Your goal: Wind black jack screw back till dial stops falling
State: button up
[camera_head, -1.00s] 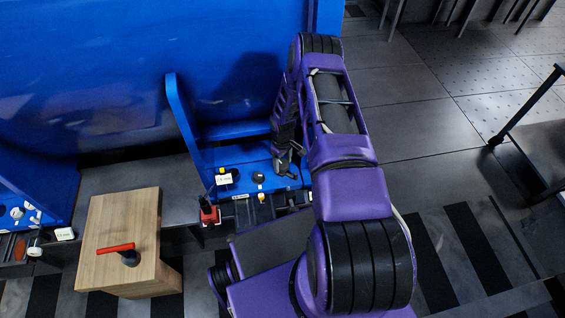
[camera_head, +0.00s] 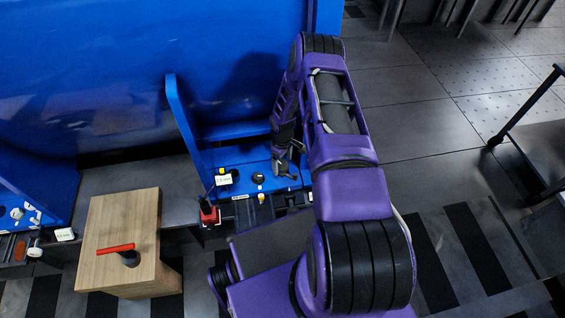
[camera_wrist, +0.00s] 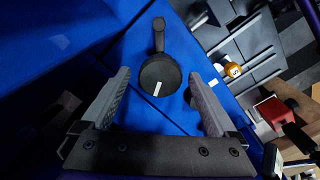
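A round black head (camera_wrist: 160,75) with a white mark and a black arm ending in a ring stands on the blue surface in the wrist view. It looks like the black jack screw. My gripper (camera_wrist: 160,100) is open, with one finger on each side of the head and a visible gap to both. In the head view my gripper (camera_head: 283,165) is over the blue foot plate, right of a small black knob (camera_head: 258,179). I cannot tell whether that knob is the same part. A small white readout (camera_head: 224,180) stands left of it; its figures are too small to read.
A red block (camera_head: 209,214) stands at the plate's front edge. A yellow ball-like part (camera_wrist: 233,70) is right of my gripper in the wrist view. The big blue housing (camera_head: 130,70) rises behind.

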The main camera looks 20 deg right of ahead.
aim_at(282, 165)
notch_tip(282, 165, up, 7)
jog(key=shift+r+p, duration=0.2)
jog(key=shift+p, duration=0.4)
jog(key=shift+s+a, duration=0.1)
dwell(1.8)
